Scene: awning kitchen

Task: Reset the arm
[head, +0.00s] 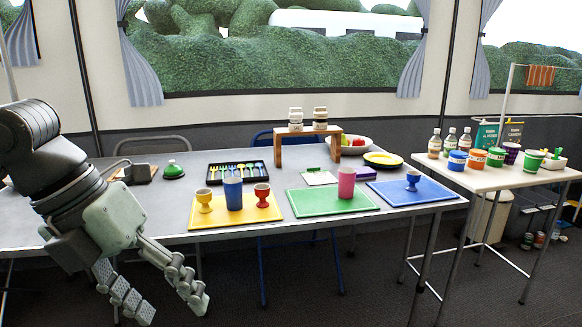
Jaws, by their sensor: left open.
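My left gripper (176,303) comes in from the left on my left arm (75,190). It hangs low in front of the long grey table's front edge, pointing down. Its two fingers are spread wide apart and nothing is between them. My right gripper is not in view. The arm covers the left part of the table.
The grey table (335,180) holds a yellow mat (215,222), a green mat (310,204) and a blue mat (440,190) with cups. A utensil tray (209,177) and a small wooden stand (278,150) are behind. A white side table (490,183) with tubs stands right.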

